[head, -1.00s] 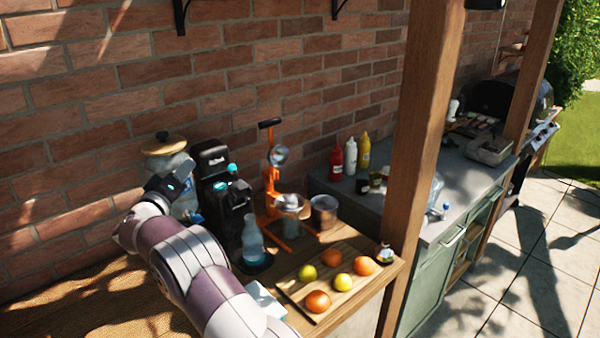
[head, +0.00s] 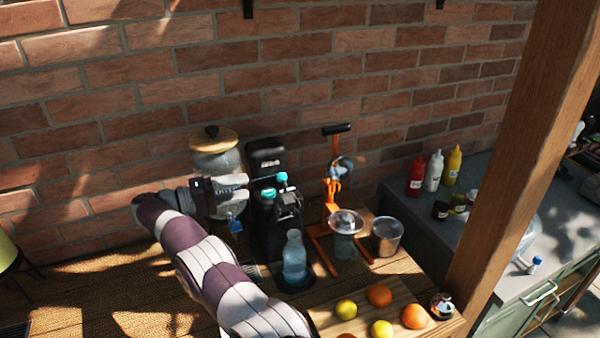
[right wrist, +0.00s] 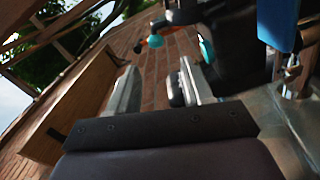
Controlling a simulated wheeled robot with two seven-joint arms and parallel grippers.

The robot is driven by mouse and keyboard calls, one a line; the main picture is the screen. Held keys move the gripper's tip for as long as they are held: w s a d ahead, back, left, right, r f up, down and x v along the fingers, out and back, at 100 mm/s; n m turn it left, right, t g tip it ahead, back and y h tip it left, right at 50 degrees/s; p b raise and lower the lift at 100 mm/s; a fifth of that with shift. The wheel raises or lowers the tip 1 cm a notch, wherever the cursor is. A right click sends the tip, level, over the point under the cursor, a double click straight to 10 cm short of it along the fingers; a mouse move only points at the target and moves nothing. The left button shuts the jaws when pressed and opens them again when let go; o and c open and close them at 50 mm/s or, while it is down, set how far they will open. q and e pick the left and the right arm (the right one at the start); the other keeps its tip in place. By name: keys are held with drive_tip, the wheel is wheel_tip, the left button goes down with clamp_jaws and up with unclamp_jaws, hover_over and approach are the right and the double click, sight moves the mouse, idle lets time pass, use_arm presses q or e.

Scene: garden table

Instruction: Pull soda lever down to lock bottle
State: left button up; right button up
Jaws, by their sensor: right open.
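The black soda maker (head: 266,158) stands against the brick wall in the head view, with teal knobs (head: 282,178) near its top front. A dark bracket-like part (head: 288,205) juts from its front; I cannot tell whether it is the lever. A clear blue bottle (head: 294,262) stands upright below that part on the dark base; whether they touch is unclear. My right gripper (head: 244,188) is open and empty, just left of the soda maker's upper part. Its two fingers (right wrist: 155,90) show apart in the right wrist view, below the teal knobs (right wrist: 155,41). My left gripper is not in view.
A glass jar (head: 215,160) with a wooden lid stands behind my right gripper, with a blue piece (head: 235,222) at its front. An orange juicer (head: 333,190) and metal cup (head: 387,236) stand right of the soda maker. Fruit lies on a board (head: 362,303) in front. A wooden post (head: 520,150) stands at right.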

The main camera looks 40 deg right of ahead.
sight(279, 174)
drive_tip(key=p+x, duration=0.1)
drive_tip(key=x, duration=0.2)
drive_tip(key=p+x, duration=0.2)
drive_tip(key=x, duration=0.2)
drive_tip(key=p+x, duration=0.2)
drive_tip(key=x, duration=0.1)
drive_tip(key=shift+s+d+r, duration=0.25)
drive_tip(key=shift+d, duration=0.25)
drive_tip(key=shift+s, duration=0.15)
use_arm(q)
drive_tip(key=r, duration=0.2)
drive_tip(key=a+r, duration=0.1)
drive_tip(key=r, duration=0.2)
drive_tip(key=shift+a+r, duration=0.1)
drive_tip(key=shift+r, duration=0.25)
use_arm(e)
drive_tip(key=shift+d, duration=0.1)
drive_tip(key=shift+f, duration=0.1)
clamp_jaws()
